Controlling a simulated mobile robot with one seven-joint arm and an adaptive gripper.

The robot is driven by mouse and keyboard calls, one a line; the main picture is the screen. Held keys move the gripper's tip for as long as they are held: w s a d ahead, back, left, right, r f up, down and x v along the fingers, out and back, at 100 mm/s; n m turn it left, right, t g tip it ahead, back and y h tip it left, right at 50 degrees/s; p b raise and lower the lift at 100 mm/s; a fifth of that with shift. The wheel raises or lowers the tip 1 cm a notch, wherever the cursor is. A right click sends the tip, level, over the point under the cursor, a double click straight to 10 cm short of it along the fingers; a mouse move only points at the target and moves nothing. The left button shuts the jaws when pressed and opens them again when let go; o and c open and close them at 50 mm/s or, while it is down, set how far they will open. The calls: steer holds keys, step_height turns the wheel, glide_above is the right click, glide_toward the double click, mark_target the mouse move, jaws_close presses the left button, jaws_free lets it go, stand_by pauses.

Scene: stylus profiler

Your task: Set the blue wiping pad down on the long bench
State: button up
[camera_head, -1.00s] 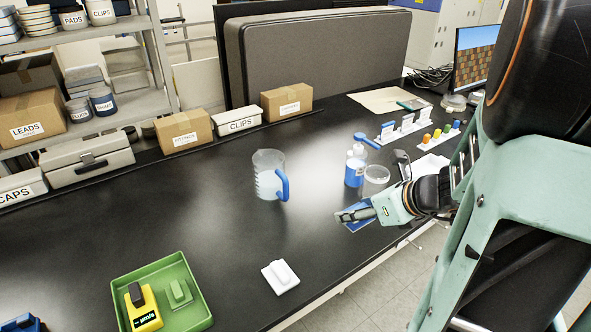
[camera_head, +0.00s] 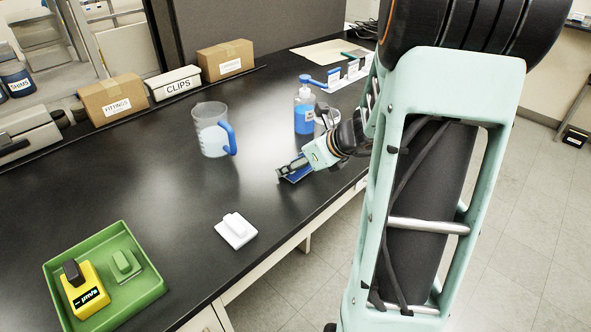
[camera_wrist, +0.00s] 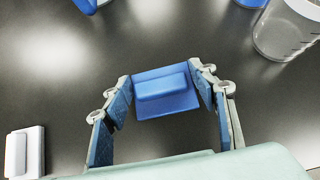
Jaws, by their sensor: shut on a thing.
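The blue wiping pad (camera_head: 297,176) is at my gripper's tip, over the front part of the long black bench (camera_head: 190,195). In the wrist view the pad (camera_wrist: 165,93), a flat blue plate with a raised grip block, sits between the two fingertips. My gripper (camera_head: 292,169) is shut on it. The pad is very low over the bench top or touching it; I cannot tell which. Its underside is hidden.
A clear pitcher (camera_head: 210,135) with a blue handle stands left of my gripper, and a blue pump bottle (camera_head: 304,115) stands behind it. A white pad (camera_head: 236,231) and a green tray (camera_head: 150,290) lie nearer the front left. Bench between pitcher and white pad is clear.

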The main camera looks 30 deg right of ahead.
steer(key=shift+f, duration=0.2)
steer(key=o, duration=1.7)
steer(key=shift+s+d+r+p, duration=0.15)
steer(key=shift+r+p, duration=0.15)
steer(key=shift+r, duration=0.15)
steer(key=p+v, duration=0.2)
steer(key=v, duration=0.9)
steer(key=shift+s, duration=0.2)
steer(key=shift+w, duration=0.1)
